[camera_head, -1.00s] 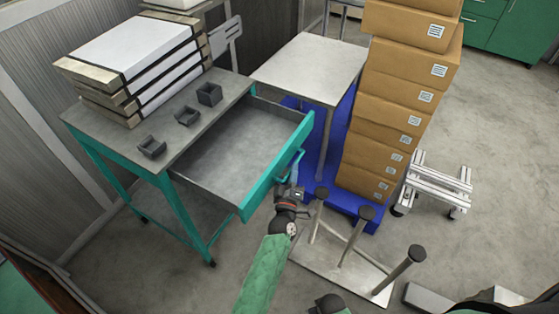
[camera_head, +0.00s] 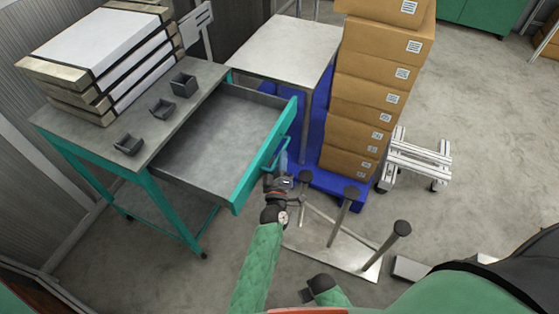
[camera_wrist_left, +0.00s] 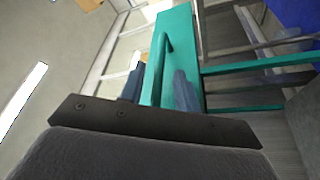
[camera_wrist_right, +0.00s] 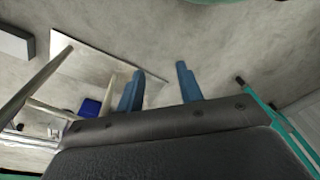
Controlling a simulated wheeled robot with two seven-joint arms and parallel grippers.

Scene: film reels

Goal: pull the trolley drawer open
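The trolley (camera_head: 160,200) has a teal frame and a grey top. Its drawer (camera_head: 225,138) is pulled well out, with a bare grey inside and a teal front. A teal bar handle (camera_head: 276,153) is on the front, seen also in the left wrist view (camera_wrist_left: 155,75). My left gripper (camera_head: 279,170) is at the handle. In the left wrist view its blue-grey fingers (camera_wrist_left: 160,88) are apart, one on each side of the bar, with gaps showing. My right gripper (camera_wrist_right: 160,86) is open and empty above the floor, away from the trolley.
Boxed stacks (camera_head: 100,55) and small dark trays (camera_head: 162,108) stand on the trolley top. A grey table (camera_head: 285,50), a tall stack of cartons (camera_head: 365,100) on a blue pallet (camera_head: 345,188) and a plate with posts (camera_head: 335,245) stand close on the right.

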